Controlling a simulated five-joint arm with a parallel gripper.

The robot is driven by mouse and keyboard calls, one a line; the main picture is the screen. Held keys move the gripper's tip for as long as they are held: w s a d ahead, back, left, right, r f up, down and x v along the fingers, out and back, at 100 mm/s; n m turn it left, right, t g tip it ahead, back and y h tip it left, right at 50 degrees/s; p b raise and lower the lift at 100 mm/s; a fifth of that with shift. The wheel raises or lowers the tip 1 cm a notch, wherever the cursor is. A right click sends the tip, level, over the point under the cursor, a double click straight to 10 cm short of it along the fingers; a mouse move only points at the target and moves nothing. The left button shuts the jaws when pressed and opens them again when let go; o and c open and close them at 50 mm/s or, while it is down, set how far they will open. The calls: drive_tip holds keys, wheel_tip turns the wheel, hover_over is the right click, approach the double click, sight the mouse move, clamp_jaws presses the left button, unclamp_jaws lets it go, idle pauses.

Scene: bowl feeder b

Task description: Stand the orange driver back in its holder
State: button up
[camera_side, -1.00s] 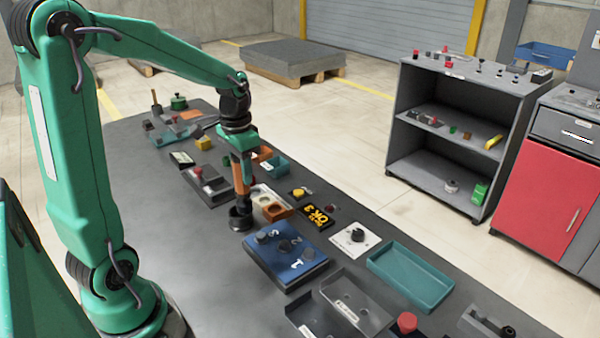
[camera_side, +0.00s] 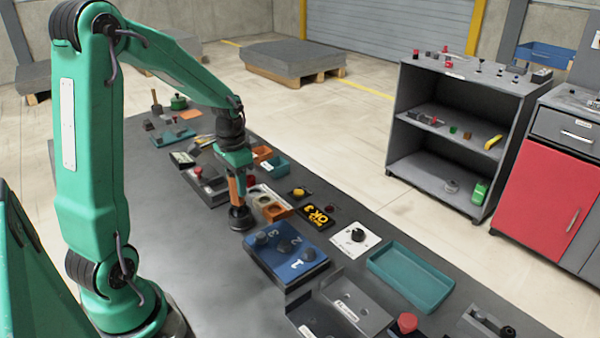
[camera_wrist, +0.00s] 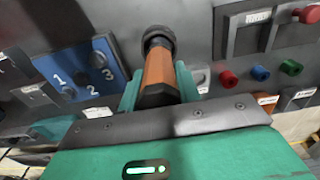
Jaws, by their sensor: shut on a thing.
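The orange driver (camera_side: 235,190) stands close to upright under my gripper (camera_side: 240,184) in the side view. In the wrist view its orange handle (camera_wrist: 158,70) lies between the two teal fingers of my gripper (camera_wrist: 158,84), which is shut on it. A round black holder (camera_side: 241,219) stands on the bench at the driver's lower end. It also shows in the wrist view (camera_wrist: 158,36), past the handle. The driver's lower end appears to be inside the holder; how deep it sits is hidden.
A blue panel numbered 1, 2, 3 (camera_side: 262,262) lies close in front of the holder. A teal tray (camera_side: 410,277) lies farther right. Bare bench is free to the left (camera_side: 190,240).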

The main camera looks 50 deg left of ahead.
drive_tip(key=shift+f, duration=0.25)
drive_tip(key=o, duration=1.1)
drive_tip(key=shift+f, duration=0.1)
drive_tip(key=shift+c, duration=0.2)
wheel_tip(320, 180, up, 12)
drive_tip(key=shift+s+r, duration=0.1)
drive_tip(key=shift+r, duration=0.05)
idle(0.3)
drive_tip(key=s+d+r+t, duration=0.1)
drive_tip(key=s+d+t, duration=0.1)
drive_tip(key=s+d, duration=0.3)
drive_tip(key=s+d+r+t, duration=0.1)
drive_tip(key=s+d+t, duration=0.2)
drive_tip(key=d, duration=0.9)
drive_tip(key=shift+s+r, duration=0.2)
drive_tip(key=shift+s, duration=1.1)
